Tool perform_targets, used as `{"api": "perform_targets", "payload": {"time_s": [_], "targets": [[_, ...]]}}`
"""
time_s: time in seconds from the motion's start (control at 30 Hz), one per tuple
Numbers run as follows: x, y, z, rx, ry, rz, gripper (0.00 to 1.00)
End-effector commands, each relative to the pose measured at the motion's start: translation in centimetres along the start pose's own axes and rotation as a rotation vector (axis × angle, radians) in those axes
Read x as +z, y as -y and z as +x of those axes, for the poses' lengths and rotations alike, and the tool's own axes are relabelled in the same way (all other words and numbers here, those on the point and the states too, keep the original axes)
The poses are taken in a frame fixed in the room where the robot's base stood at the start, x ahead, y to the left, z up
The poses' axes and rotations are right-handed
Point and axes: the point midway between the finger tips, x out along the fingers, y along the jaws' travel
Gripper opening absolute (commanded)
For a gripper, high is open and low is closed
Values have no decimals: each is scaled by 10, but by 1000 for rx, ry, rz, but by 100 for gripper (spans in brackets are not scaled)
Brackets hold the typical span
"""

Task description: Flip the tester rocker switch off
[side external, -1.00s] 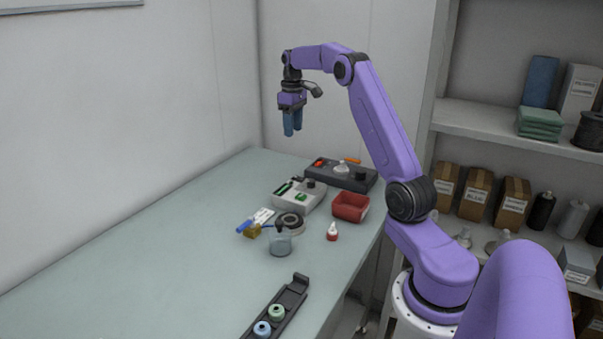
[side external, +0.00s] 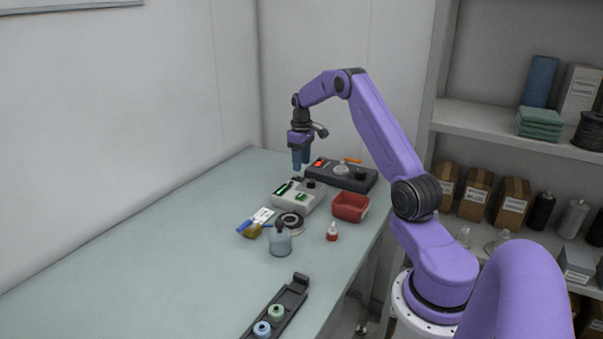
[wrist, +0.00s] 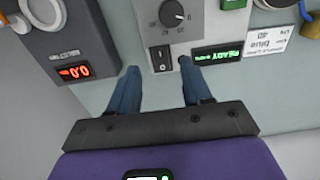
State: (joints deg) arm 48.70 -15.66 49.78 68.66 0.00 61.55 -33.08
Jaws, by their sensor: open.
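The tester (side external: 312,203) is a light grey box on the bench, with a dark knob and a green-lit display. In the wrist view, the tester's face (wrist: 146,22) carries a round dial (wrist: 172,14), a display reading READY (wrist: 217,53) and a black rocker switch (wrist: 160,58). The switch's position is too small to tell. My gripper (side external: 301,168) is open and empty, pointing down above the tester's far end. In the wrist view its blue fingers (wrist: 159,68) appear on either side of the switch, apparently above it.
A dark grey unit (side external: 345,180) with a red display stands behind the tester. A red bin (side external: 350,207) is right of it. A tape roll (side external: 290,223), beaker (side external: 280,243) and small bottle (side external: 332,232) stand in front. The bench's left side is clear.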

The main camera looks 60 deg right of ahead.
Motion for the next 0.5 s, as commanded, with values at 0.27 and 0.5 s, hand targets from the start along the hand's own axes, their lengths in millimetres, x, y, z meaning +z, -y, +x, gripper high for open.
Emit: {"api": "perform_targets", "payload": {"time_s": [0.27, 0.5], "targets": [[1, 0, 38, -1, 2, 1, 49], [0, 0, 47, 0, 0, 1, 49]]}}
